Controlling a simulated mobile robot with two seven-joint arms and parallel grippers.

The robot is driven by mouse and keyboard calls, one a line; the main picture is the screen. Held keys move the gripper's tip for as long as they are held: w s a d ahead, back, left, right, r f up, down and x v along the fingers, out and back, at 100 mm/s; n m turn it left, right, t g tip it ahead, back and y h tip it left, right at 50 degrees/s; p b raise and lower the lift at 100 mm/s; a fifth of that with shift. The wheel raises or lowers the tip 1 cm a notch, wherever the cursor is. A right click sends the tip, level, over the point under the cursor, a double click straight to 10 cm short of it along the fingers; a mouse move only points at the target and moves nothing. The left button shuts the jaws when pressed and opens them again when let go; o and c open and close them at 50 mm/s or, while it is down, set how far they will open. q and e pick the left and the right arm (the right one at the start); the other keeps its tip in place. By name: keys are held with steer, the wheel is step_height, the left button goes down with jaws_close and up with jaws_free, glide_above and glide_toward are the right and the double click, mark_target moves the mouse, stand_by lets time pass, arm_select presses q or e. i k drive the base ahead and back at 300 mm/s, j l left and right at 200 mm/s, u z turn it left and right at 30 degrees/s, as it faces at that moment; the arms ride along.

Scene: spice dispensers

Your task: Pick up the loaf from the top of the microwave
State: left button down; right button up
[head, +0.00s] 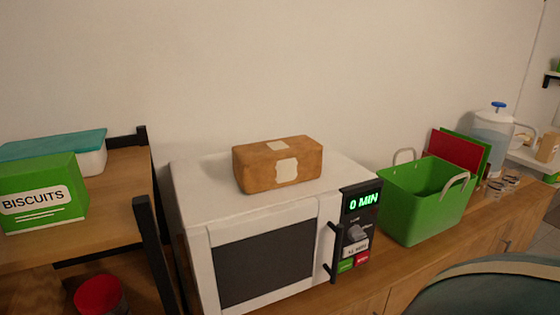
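The loaf (257,172) is a brown block with pale patches on its top and front. It lies on top of the white microwave (203,190), near the middle and set back from the front edge. The microwave's door is shut and its display reads 0 MIN. Neither of my grippers shows in the head view, and nothing touches the loaf from above or the sides.
A green basket (405,205) with pale handles stands right of the microwave. A wooden shelf (125,205) with dark posts stands left, holding a green biscuits box (42,215) and a teal-lidded container (92,150). A dark rounded object (490,290) fills the lower right corner.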

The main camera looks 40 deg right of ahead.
mark_target(259, 167)
steer(key=z, duration=1.35)
